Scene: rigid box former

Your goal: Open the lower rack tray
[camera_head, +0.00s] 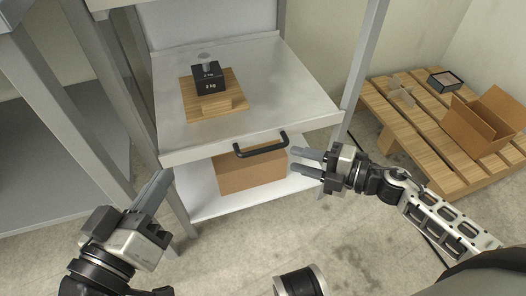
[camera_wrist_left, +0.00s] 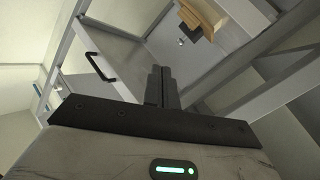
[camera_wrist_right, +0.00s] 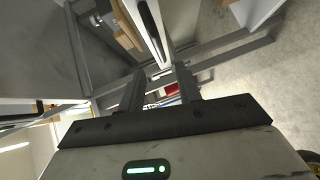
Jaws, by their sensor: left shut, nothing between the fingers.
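A grey rack tray (camera_head: 297,88) with a black bar handle (camera_head: 261,146) on its front lip sticks out of the metal rack. A wooden block (camera_head: 228,106) and a dark 2 kg weight (camera_head: 208,79) sit on it. The handle also shows in the left wrist view (camera_wrist_left: 101,67) and the right wrist view (camera_wrist_right: 151,31). My right gripper (camera_head: 310,164) is open and empty, just right of the handle and apart from it. My left gripper (camera_head: 156,190) is shut and empty, left of the tray's front corner and away from the handle.
A cardboard box (camera_head: 250,172) stands on a white shelf (camera_head: 198,198) under the tray. A wooden pallet (camera_head: 412,136) at the right bears an open carton (camera_head: 478,128) and a small dark box (camera_head: 444,82). Rack posts (camera_head: 361,65) flank the tray. The floor in front is mostly clear.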

